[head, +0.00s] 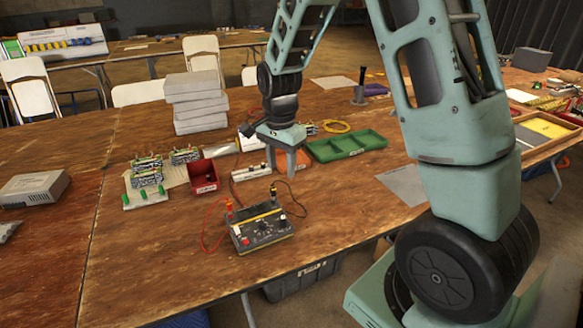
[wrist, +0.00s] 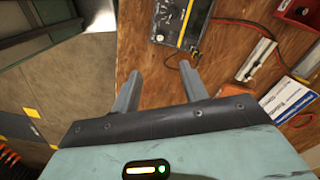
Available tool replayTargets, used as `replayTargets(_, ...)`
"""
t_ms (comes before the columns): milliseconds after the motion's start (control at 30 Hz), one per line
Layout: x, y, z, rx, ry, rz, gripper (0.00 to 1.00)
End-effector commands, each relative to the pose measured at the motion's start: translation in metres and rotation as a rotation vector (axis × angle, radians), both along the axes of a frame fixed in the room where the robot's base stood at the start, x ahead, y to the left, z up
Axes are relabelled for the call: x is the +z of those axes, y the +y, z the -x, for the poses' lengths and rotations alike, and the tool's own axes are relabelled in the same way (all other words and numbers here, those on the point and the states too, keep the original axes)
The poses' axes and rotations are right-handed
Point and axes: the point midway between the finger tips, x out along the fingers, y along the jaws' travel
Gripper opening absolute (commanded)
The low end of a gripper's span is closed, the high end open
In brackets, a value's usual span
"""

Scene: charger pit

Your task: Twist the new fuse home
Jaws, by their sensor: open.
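My gripper (head: 281,172) hangs over the table above and behind the dark charger box in the head view. In the wrist view my gripper (wrist: 159,72) has its two fingers apart with nothing between them. The charger box (head: 263,235) has knobs, terminals and red and black leads. Part of it shows beyond the fingertips at the top of the wrist view (wrist: 178,22). I cannot single out the new fuse or its holder at this size. The gripper is apart from the charger box.
Grey blocks (head: 195,103) are stacked behind. A white printed card (wrist: 291,97) lies on the table. The table's front and left are mostly clear.

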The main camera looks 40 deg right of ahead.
Motion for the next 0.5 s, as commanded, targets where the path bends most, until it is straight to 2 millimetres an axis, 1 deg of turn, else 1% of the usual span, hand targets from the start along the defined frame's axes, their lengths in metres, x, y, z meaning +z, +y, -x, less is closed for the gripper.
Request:
replayTargets(167, -0.017, -0.001, 0.0, -0.004, 0.004, 0.0, 0.44)
replayTargets(500, -0.08, -0.001, 0.001, -0.002, 0.005, 0.0, 0.44)
